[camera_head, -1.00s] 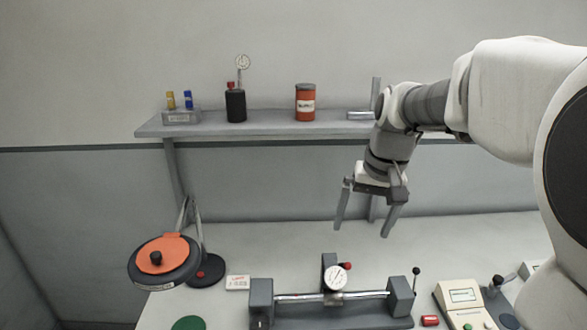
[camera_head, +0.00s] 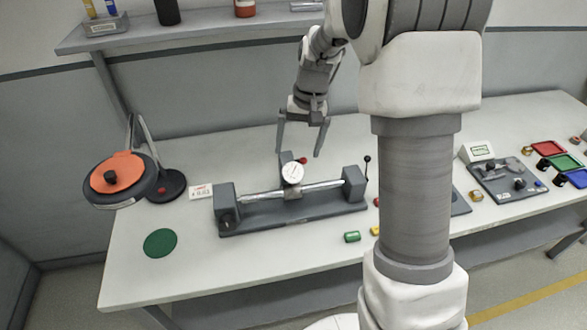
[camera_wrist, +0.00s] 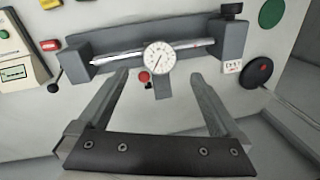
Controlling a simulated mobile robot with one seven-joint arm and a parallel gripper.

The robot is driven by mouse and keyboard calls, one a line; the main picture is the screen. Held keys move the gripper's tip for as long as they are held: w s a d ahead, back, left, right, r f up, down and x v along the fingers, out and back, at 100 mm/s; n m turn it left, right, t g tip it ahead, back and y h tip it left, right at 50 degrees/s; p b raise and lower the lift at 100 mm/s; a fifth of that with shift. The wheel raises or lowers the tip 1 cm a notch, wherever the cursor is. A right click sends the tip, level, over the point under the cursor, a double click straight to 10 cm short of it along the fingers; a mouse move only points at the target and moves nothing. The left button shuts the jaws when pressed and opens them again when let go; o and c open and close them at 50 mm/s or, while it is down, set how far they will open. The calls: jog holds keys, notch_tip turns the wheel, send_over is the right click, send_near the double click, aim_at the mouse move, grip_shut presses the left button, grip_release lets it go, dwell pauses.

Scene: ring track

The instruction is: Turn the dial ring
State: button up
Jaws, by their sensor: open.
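The dial gauge (camera_head: 292,173) has a round white face with a ring rim. It sits on a grey bench fixture (camera_head: 250,222) with a bright horizontal bar. The gauge also shows in the wrist view (camera_wrist: 159,57), top centre, with its needle and marks on the face. My gripper (camera_head: 299,153) is open and empty, pointing down above and behind the gauge in the head view. In the wrist view its fingers (camera_wrist: 160,76) frame the space just below the gauge face in the picture, apart from it. A red knob (camera_head: 302,160) on the fixture shows beside the gauge.
An orange-topped lamp-like device (camera_head: 117,176) stands at left, with a green disc (camera_head: 160,243) near it. A black-knobbed lever (camera_head: 367,160) rises at the fixture's right end. A shelf (camera_head: 200,36) runs behind. Small colored parts lie right of the fixture. My arm hides part of the bench.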

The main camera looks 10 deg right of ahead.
aim_at(294, 171)
jog(key=f, duration=0.5)
jog(key=a+f, duration=0.1)
jog(key=f, duration=0.1)
jog(key=shift+w+f, duration=0.1)
jog(key=shift+f, duration=0.3)
jog(key=shift+c, duration=0.3)
jog(key=c, duration=1.3)
jog(key=shift+b, duration=0.3)
jog(key=m+y+b, duration=0.1)
jog(key=m+b, duration=0.1)
jog(key=m, duration=0.1)
jog(key=shift+d+f+t+y, duration=0.15)
jog(key=shift+t+y, duration=0.25)
jog(key=shift+m+t+y+b, duration=0.5)
jog(key=shift+m+y+b, duration=0.2)
jog(key=shift+m+b, duration=0.6)
jog(key=shift+m, duration=0.3)
